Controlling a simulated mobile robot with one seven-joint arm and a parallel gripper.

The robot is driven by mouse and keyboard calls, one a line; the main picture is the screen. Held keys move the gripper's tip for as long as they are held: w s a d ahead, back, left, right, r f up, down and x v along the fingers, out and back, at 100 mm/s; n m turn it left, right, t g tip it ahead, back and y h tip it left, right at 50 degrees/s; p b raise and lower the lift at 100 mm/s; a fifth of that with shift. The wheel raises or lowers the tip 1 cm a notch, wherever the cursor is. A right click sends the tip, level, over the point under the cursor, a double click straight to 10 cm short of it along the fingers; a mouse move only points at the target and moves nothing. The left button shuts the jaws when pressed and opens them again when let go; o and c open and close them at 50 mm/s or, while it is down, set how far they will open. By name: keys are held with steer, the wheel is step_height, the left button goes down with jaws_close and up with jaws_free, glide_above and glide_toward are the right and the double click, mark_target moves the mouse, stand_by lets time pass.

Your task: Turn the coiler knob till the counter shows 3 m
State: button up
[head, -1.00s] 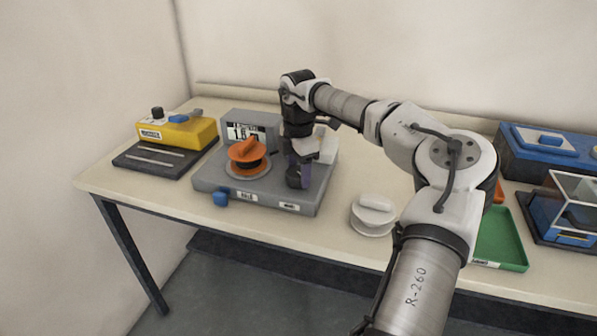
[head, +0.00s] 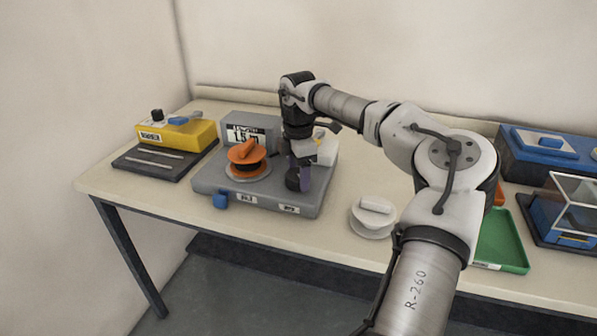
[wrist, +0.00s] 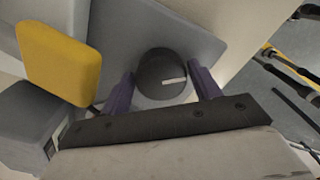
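The coiler is a grey base (head: 232,188) with an orange spool (head: 247,152) and an upright counter (head: 250,128) behind it. The counter seems to read about 1.5 m, but the digits are blurred. The black coiler knob (wrist: 158,75) bears a white line that points right in the wrist view. In the head view my gripper (head: 299,178) points down at the coiler's right side, with the knob partly hidden.
A yellow device (head: 180,137) on a dark base stands left of the coiler. A white spool (head: 373,216) lies right of it. A green tray (head: 503,243), a blue box (head: 548,150) and a clear-sided case (head: 566,208) stand farther right. The table's front strip is clear.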

step_height(320, 180, up, 14)
stand_by(0.6)
steer(key=shift+f, duration=0.1)
